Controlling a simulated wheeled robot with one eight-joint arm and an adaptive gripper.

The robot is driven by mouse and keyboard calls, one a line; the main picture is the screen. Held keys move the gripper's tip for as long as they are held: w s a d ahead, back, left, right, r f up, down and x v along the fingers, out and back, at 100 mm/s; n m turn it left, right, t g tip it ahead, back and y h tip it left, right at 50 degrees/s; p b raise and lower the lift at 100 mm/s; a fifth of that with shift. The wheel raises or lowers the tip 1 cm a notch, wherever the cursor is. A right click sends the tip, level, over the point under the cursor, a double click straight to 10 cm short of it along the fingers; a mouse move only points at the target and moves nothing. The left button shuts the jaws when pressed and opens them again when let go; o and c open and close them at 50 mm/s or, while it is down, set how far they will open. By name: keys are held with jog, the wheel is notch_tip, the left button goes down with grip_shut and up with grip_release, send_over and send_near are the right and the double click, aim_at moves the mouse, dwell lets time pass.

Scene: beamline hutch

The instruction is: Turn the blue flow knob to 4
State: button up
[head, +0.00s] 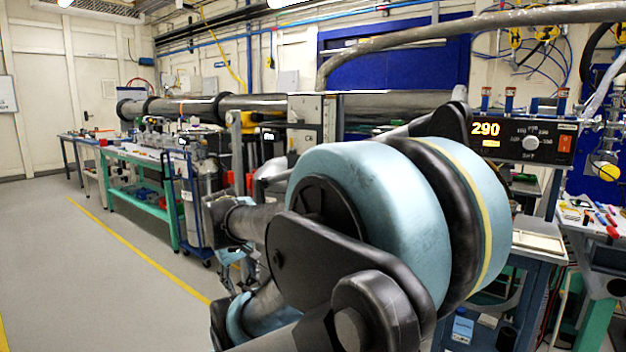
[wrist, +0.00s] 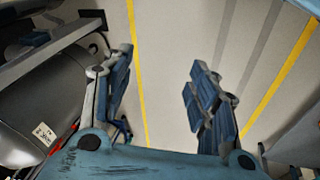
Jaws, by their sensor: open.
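I cannot make out for sure a blue flow knob or its numbers. In the head view a black control box (head: 515,136) at the right shows a lit 290. It carries a pale round dial knob (head: 530,143) with small marks around it. My arm hides much of the middle of the head view.
Grey floor with a yellow line (head: 140,247) is free at the left. A green-framed bench (head: 135,157) stands at the left, with gas cylinders beside it. A grey cylinder (wrist: 38,95) is close left of my gripper in the wrist view. A tool-covered table (head: 592,215) is at the right.

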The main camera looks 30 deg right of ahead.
jog(key=w+d+r+n+t+h, duration=0.1)
jog(key=w+d+r+n+h, duration=0.45)
jog(key=w+d, duration=0.45)
jog(key=w+d+r+n+t+h, duration=0.2)
jog(key=w+d+r+n+h, duration=0.3)
jog(key=w+d, duration=0.55)
jog(key=w+d+r+n+t+h, duration=0.1)
jog(key=w+d+r+n+h, duration=0.35)
jog(key=w+d+n, duration=0.45)
jog(key=w+d+m, duration=0.1)
jog(key=w+d, duration=0.2)
jog(key=d, duration=0.6)
jog(key=w+d+m, duration=0.1)
jog(key=w+d, duration=0.3)
jog(key=d, duration=0.4)
jog(key=shift+w+d+y, duration=0.25)
jog(key=shift+d+y, duration=0.1)
jog(key=shift+y, duration=0.05)
jog(key=shift+c, duration=0.6)
jog(key=c, duration=0.9)
